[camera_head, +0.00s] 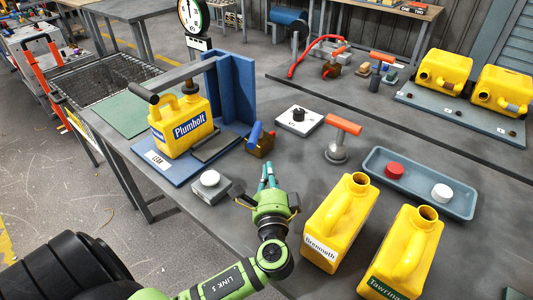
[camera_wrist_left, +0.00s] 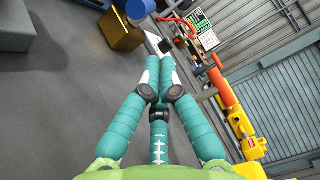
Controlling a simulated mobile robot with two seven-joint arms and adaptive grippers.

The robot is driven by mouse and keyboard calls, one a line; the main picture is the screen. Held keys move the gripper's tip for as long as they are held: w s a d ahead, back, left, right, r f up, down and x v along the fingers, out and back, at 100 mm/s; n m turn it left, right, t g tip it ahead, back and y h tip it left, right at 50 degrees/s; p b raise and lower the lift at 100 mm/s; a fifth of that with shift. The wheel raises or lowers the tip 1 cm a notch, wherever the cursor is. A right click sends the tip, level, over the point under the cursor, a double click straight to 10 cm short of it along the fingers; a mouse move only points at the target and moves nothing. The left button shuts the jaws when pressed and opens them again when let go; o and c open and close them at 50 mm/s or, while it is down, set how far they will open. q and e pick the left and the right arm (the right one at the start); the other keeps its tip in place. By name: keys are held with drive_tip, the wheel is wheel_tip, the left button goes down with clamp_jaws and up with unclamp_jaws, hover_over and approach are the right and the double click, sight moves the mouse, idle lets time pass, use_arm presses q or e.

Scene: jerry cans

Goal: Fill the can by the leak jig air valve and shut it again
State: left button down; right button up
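A yellow can labelled Plumbolt (camera_head: 181,125) stands upright on the blue leak jig (camera_head: 172,170), under a grey clamp arm with a black handle (camera_head: 145,93). The air valve, a brass block (camera_head: 262,148) with a blue handle (camera_head: 254,134), sits at the jig's right side. In the left wrist view the brass block (camera_wrist_left: 120,32) and blue handle (camera_wrist_left: 138,8) are ahead and left of the fingers. My left gripper (camera_head: 267,168) is in front of the valve, apart from it. Its fingertips (camera_wrist_left: 161,60) are together with nothing between them. My right gripper is not in view.
A grey block with a white button (camera_head: 210,179) lies left of my left gripper. Yellow cans labelled Brenmoth (camera_head: 334,225) and Tawrin (camera_head: 402,255) stand to the right. Behind are an orange-handled tool (camera_head: 340,135) and a tray (camera_head: 420,185) with red and white caps.

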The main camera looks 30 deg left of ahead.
sight(255, 139)
use_arm(q)
drive_tip(key=shift+w+a+f, duration=0.1)
drive_tip(key=shift+f, duration=0.3)
drive_tip(key=shift+w+a, duration=0.2)
drive_tip(key=shift+w, duration=0.1)
drive_tip(key=x, duration=0.2)
drive_tip(key=p+x, duration=0.1)
drive_tip(key=x, duration=0.1)
drive_tip(key=shift+a+r, duration=0.1)
drive_tip(key=shift+r, duration=0.15)
drive_tip(key=p+x, duration=0.1)
drive_tip(key=x, duration=0.3)
drive_tip(key=shift+f, duration=0.15)
drive_tip(key=shift+w+a, duration=0.35)
drive_tip(key=shift+w, duration=0.1)
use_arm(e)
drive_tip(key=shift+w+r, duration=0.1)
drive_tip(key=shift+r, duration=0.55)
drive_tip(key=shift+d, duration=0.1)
